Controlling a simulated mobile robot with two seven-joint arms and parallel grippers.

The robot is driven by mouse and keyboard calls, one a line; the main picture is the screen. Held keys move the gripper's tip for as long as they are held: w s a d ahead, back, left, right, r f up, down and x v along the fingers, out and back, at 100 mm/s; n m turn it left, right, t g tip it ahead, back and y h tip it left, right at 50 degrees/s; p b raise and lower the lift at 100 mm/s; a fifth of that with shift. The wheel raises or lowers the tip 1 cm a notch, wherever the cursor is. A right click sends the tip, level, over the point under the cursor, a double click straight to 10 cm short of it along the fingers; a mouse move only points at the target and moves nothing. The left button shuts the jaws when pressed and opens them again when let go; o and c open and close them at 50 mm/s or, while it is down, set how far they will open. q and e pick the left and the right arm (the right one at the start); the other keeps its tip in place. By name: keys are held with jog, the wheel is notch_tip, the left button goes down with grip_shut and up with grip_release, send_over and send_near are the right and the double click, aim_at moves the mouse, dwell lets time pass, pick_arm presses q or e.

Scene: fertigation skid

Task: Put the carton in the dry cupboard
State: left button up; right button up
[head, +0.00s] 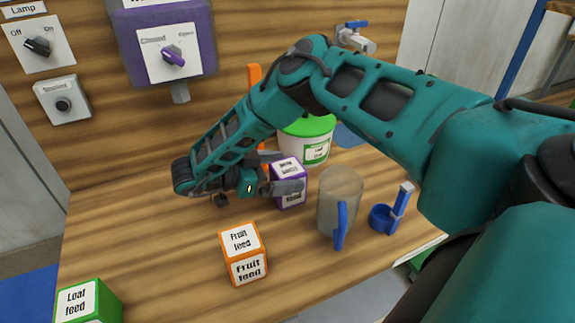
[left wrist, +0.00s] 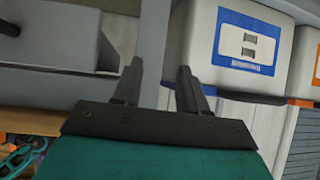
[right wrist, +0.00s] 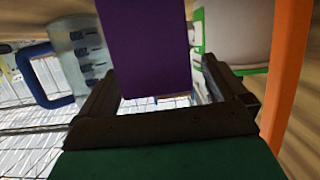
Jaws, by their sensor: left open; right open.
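A purple carton (head: 290,172) with a white label stands on the wooden bench. My right gripper (head: 281,172) is open at it, with one finger on the near side of the carton. In the right wrist view the purple carton (right wrist: 145,50) rises large between the open fingers; I cannot tell if they touch it. An orange Fruit feed carton (head: 243,255) and a green Leaf feed carton (head: 88,302) stand nearer the front. My left gripper (left wrist: 160,85) is open and empty in the left wrist view. I cannot identify the dry cupboard in these views.
A clear jug (head: 340,190) with a blue handle and a blue scoop (head: 384,218) stand right of the purple carton. A green-lidded tub (head: 306,135) and an orange post (right wrist: 290,70) are close behind. A white box (left wrist: 248,45) with a blue label is near my left gripper.

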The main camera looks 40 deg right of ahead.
aim_at(295, 170)
jog(key=x, duration=0.3)
jog(key=shift+s+d, duration=0.2)
jog(key=c, duration=1.3)
jog(key=shift+c, duration=0.7)
jog(key=shift+w+r, duration=0.1)
